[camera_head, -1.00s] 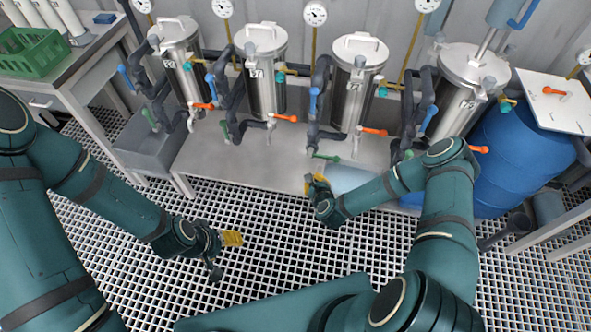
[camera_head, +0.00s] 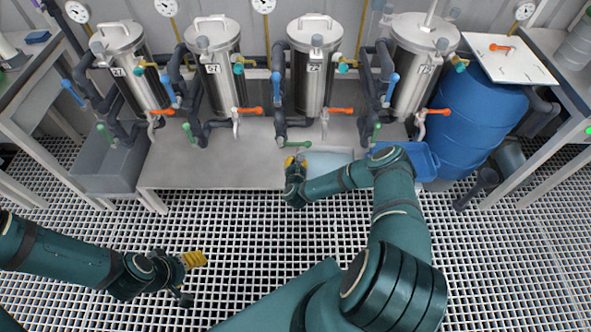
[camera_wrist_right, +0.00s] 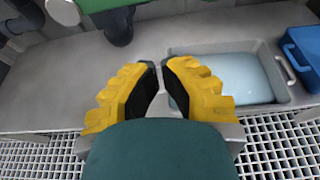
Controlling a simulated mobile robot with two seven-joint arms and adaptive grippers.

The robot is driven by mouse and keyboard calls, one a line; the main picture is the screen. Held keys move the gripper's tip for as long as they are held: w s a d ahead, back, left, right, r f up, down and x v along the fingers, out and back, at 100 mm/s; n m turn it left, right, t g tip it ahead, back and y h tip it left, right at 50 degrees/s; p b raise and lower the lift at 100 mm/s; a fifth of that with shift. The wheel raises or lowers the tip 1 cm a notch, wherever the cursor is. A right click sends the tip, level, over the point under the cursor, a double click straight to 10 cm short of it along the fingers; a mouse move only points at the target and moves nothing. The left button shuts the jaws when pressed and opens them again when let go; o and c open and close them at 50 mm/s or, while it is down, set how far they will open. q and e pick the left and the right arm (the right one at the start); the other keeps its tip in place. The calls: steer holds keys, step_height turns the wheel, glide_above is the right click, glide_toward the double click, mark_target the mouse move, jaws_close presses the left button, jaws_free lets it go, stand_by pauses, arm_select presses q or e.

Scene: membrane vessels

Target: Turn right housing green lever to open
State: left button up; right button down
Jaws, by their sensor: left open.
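Steel housings with lids stand in a row in the head view. The rightmost housing (camera_head: 414,70) has a green lever (camera_head: 377,131) low on its left. The housing to its left (camera_head: 314,72) has a green lever (camera_head: 296,146) pointing right. My right gripper (camera_head: 296,160) is just below and in front of this second lever. A large green part (camera_wrist_right: 108,8) lies ahead at the top, apart from the tips. My left gripper (camera_head: 198,259) is open, empty, low over the floor.
A grey bench (camera_head: 240,165) with a sunken basin (camera_head: 325,163) lies under the housings. Orange levers (camera_head: 341,110), blue levers (camera_head: 276,84) and dark pipes crowd the fronts. A blue bin (camera_head: 433,161) and blue barrel (camera_head: 470,120) stand right. The grated floor (camera_head: 240,230) is clear.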

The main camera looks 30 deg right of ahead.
mark_target(294, 144)
arm_select(q)
steer(key=shift+w+f, duration=0.1)
steer(key=shift+f, duration=0.3)
arm_select(e)
steer(key=shift+w+d+r, duration=0.3)
steer(key=shift+w+r, duration=0.2)
steer(key=shift+r, duration=0.35)
steer(key=shift+w+d+r, duration=0.25)
steer(key=shift+w+r, duration=0.25)
steer(key=shift+r, duration=0.3)
arm_select(q)
steer(key=shift+r, duration=0.1)
steer(key=shift+w+a+r, duration=0.35)
steer(key=shift+w+a, duration=0.1)
steer(key=shift+w, duration=0.15)
arm_select(e)
steer(key=shift+s+d+r+n, duration=0.15)
steer(key=shift+r+n, duration=0.1)
steer(key=shift+n, duration=0.15)
